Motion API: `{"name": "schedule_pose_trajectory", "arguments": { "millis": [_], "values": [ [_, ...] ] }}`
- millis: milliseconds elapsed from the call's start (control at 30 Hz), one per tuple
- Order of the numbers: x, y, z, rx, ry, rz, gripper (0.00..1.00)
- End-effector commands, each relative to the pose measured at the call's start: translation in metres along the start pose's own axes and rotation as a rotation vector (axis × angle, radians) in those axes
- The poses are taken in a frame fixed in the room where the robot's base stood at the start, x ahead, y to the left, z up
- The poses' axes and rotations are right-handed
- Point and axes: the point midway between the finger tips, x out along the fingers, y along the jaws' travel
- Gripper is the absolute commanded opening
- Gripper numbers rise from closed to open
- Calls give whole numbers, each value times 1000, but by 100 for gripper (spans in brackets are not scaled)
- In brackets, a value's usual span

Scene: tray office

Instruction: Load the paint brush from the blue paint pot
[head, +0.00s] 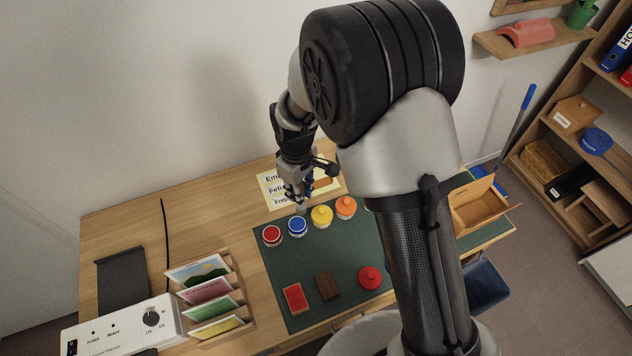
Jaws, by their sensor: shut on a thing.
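The blue paint pot (297,226) stands upright on the green mat, between a red pot (272,236) and a yellow pot (322,217). An orange pot (346,207) ends the row at the right. My gripper (299,197) points down just behind and above the blue pot. It is shut on a slim thing, apparently the paint brush, which is mostly hidden by the fingers. A pale end (301,209) shows below the fingers, close to the blue pot's back rim. I cannot tell whether it touches the pot.
A dark green mat (340,250) carries a red block (295,298), a brown block (327,286) and a red round thing (369,278). A card rack (240,318) and a white device (125,328) are at left. A lettered sheet (270,190) lies behind my gripper. My arm hides the desk's right part.

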Motion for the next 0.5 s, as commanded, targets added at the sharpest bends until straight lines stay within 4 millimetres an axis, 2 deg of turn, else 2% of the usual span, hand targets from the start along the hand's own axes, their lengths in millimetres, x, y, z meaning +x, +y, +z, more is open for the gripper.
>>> {"name": "schedule_pose_trajectory", "arguments": {
  "millis": [167,500],
  "values": [
    [10,-5,-7,13,-1,-1,0],
    [35,-5,-7,14,0,-1,0]
  ]
}}
